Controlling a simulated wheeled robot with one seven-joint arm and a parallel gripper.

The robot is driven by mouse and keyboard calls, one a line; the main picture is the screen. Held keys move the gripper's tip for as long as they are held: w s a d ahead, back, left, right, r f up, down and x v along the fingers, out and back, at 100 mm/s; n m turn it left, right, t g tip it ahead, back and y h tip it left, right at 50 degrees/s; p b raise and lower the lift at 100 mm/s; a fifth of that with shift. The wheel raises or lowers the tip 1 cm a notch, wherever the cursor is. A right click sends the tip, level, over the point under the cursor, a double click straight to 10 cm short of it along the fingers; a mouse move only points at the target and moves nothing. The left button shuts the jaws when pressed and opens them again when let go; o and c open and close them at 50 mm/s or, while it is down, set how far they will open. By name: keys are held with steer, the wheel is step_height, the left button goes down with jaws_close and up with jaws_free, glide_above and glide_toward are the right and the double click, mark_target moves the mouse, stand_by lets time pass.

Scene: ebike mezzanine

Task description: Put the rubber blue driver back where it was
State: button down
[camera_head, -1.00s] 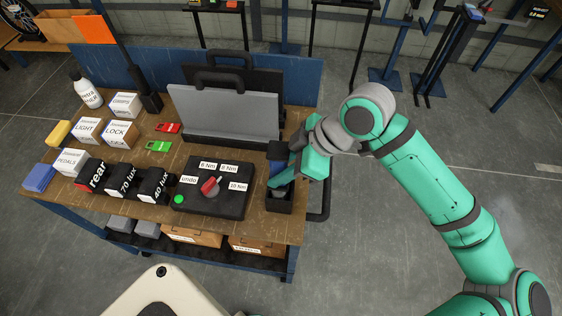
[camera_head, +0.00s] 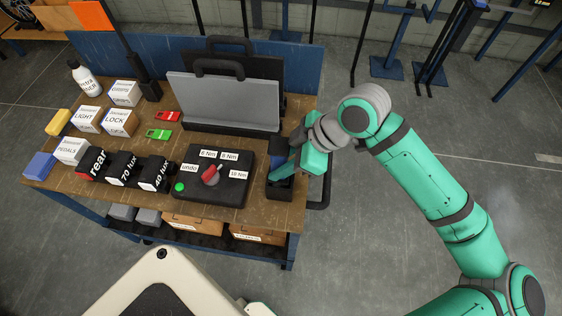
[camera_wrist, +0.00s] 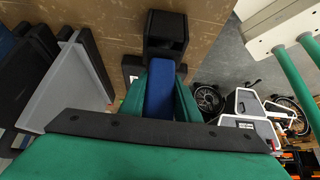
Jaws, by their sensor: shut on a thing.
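The blue driver (camera_wrist: 160,86) is between the green fingers of my gripper (camera_wrist: 160,98) in the wrist view. My gripper is shut on it. In the head view my gripper (camera_head: 284,172) is at the right end of the workbench, at the black holder (camera_head: 279,190). The blue of the driver (camera_head: 279,150) shows just above and behind the fingers. The fingers hide most of the driver, and I cannot tell whether its lower end is in the holder. A black block with an opening (camera_wrist: 166,32) stands just beyond the driver in the wrist view.
A black torque box with a red knob (camera_head: 213,178) stands left of the holder. A grey panel (camera_head: 222,102) stands behind it. Several labelled boxes, such as the LOCK box (camera_head: 118,122), fill the bench's left side.

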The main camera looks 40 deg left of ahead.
steer(key=shift+f, duration=0.45)
steer(key=c, duration=1.3)
jaws_free()
steer(key=shift+o, duration=0.2)
steer(key=v, duration=1)
steer(key=shift+w+d+r, duration=0.2)
steer(key=shift+d+r, duration=0.05)
steer(key=shift+r, duration=0.05)
